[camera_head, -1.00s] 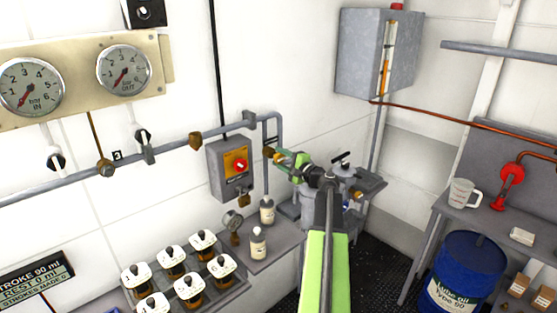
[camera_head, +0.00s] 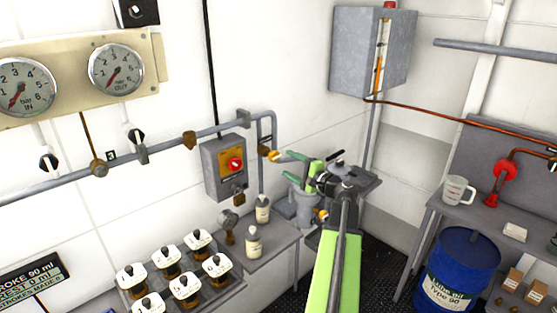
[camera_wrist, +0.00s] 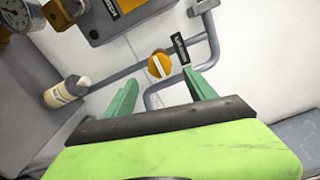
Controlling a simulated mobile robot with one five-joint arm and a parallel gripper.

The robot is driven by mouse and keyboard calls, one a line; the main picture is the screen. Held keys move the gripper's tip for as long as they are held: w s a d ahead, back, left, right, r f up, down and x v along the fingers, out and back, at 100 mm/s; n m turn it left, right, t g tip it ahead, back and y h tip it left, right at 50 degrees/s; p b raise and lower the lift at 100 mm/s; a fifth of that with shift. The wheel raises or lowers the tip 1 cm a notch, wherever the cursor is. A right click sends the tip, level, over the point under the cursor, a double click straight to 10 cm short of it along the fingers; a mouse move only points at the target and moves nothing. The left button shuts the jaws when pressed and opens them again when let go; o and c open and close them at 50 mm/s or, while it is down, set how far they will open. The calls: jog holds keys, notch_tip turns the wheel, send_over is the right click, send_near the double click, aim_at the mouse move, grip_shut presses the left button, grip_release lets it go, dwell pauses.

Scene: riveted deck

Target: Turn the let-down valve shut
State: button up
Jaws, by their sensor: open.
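An orange round knob with a pale bar across it (camera_wrist: 160,65) sits on a grey pipe in the wrist view, with a small dark label (camera_wrist: 180,48) beside it. I take it for the let-down valve; the label is too small to read. It also shows in the head view as an orange knob (camera_head: 273,156) beside the grey wall pipe. My gripper (camera_wrist: 162,79) is open and empty. Its two green fingers point toward the knob, which appears between and beyond their tips, apparently apart from them. In the head view my gripper (camera_head: 289,166) is just right of the knob.
A grey switch box with a red knob (camera_head: 224,168) hangs left of the valve. Bottles (camera_head: 254,243) stand on the bench below, beside a rack of several lidded jars (camera_head: 185,272). A grey cabinet (camera_head: 368,50) is above right. A blue drum (camera_head: 458,275) stands right.

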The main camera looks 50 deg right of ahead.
jog(key=s, duration=0.8)
jog(key=shift+s+a, duration=0.25)
jog(key=shift+a, duration=0.05)
